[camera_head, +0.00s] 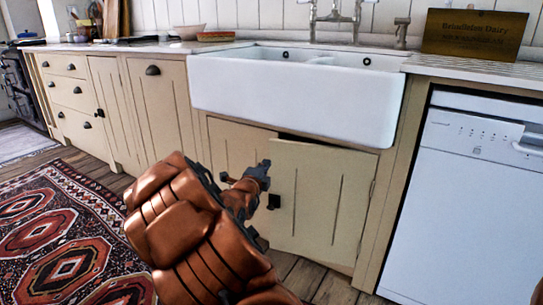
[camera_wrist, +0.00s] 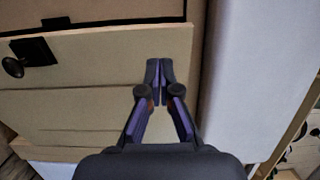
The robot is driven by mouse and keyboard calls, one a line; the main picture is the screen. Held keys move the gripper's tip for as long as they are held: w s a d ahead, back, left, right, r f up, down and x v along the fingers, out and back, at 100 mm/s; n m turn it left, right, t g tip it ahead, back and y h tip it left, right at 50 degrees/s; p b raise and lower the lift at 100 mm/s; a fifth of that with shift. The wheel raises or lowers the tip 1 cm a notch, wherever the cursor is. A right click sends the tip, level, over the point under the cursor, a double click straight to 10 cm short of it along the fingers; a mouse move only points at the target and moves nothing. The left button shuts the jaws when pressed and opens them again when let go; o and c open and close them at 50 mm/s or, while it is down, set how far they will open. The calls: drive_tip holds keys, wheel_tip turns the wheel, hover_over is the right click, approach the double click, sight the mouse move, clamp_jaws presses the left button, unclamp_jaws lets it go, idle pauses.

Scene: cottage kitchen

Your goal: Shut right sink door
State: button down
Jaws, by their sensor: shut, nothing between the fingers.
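The right sink door (camera_head: 325,200) is a cream panel under the white sink, hinged on its right side. It stands slightly ajar, with a dark gap along its top edge, and its free left edge is out in front of the left sink door (camera_head: 232,146). A dark knob (camera_head: 274,202) is on its left edge. My gripper (camera_head: 264,168) is shut and empty, near the upper left part of the door. In the wrist view the closed fingertips (camera_wrist: 160,66) are over the door panel (camera_wrist: 90,75), with the knob (camera_wrist: 14,66) at left. I cannot tell whether they touch it.
The white sink (camera_head: 290,95) overhangs just above the door. A white dishwasher (camera_head: 465,190) stands to the right. Drawers (camera_head: 72,94) and another cabinet front (camera_head: 165,110) are at left. A patterned rug (camera_head: 60,235) lies on the wooden floor.

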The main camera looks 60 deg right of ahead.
sight(274, 154)
drive_tip(key=p+x, duration=0.2)
drive_tip(key=x, duration=0.2)
drive_tip(key=shift+d+r, duration=0.1)
drive_tip(key=shift+d, duration=0.25)
drive_tip(key=shift+p+x, duration=0.55)
drive_tip(key=shift+x, duration=0.4)
drive_tip(key=shift+w, duration=0.1)
drive_tip(key=shift+w+d, duration=0.1)
